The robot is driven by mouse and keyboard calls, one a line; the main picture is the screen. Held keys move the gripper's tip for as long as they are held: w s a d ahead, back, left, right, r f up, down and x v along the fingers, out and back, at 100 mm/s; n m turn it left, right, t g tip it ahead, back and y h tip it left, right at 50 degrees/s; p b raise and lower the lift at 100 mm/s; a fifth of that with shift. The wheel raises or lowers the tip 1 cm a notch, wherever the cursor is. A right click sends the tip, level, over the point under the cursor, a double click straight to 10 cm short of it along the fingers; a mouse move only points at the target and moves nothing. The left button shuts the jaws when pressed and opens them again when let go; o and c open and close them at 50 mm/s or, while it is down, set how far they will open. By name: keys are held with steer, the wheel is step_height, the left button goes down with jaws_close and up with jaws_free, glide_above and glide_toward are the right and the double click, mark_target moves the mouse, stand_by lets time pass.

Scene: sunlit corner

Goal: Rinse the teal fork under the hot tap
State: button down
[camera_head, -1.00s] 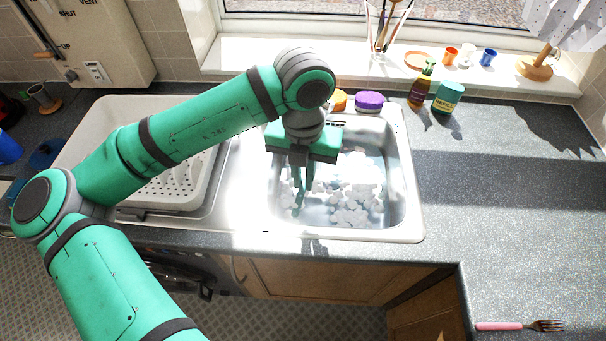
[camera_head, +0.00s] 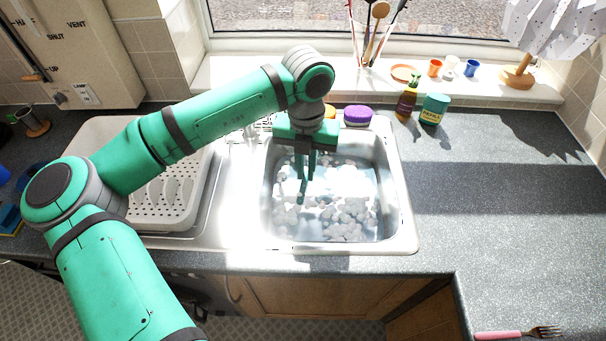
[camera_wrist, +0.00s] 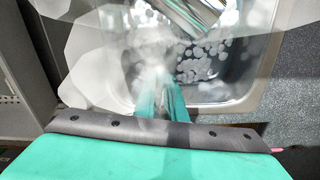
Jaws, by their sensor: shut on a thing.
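My gripper (camera_head: 310,172) hangs over the left part of the sink (camera_head: 402,215), pointing down. It is shut on the slim teal fork (camera_head: 302,190), which hangs down over the water. The fork's tines cannot be made out. In the wrist view, my gripper's teal fingers (camera_wrist: 162,98) reach towards the sink, and the fork is hard to tell from them. The shiny chrome tap (camera_wrist: 205,12) shows at the top of the wrist view, just beyond the fingers. White haze lies around the fingertips. In the head view my arm hides most of the tap.
Whitish foam clumps (camera_head: 345,215) float in the sink. A white drying rack (camera_head: 165,205) stands left. A purple sponge (camera_head: 358,115), a brown bottle (camera_head: 406,100) and a teal tub (camera_head: 434,108) stand behind. A pink-handled fork (camera_head: 500,335) lies front right. The right worktop is mostly clear.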

mark_target(302, 187)
steer(key=shift+w+d+f, duration=0.15)
steer(key=shift+w+d, duration=0.05)
steer(key=shift+w, duration=0.55)
steer(key=shift+w+d+f, duration=0.15)
steer(key=shift+w, duration=0.55)
steer(key=shift+w+d+f, duration=0.15)
steer(key=shift+w+d, duration=0.05)
steer(key=shift+w, duration=0.55)
steer(key=shift+s+a, duration=0.35)
steer(key=shift+s, duration=0.95)
steer(key=shift+s+a, duration=0.3)
steer(key=shift+s, duration=0.95)
steer(key=shift+s+a, duration=0.35)
steer(key=shift+s, duration=0.95)
steer(key=s+a+r, duration=0.1)
steer(key=s+r, duration=0.3)
steer(key=s, duration=0.1)
steer(key=shift+a, duration=0.1)
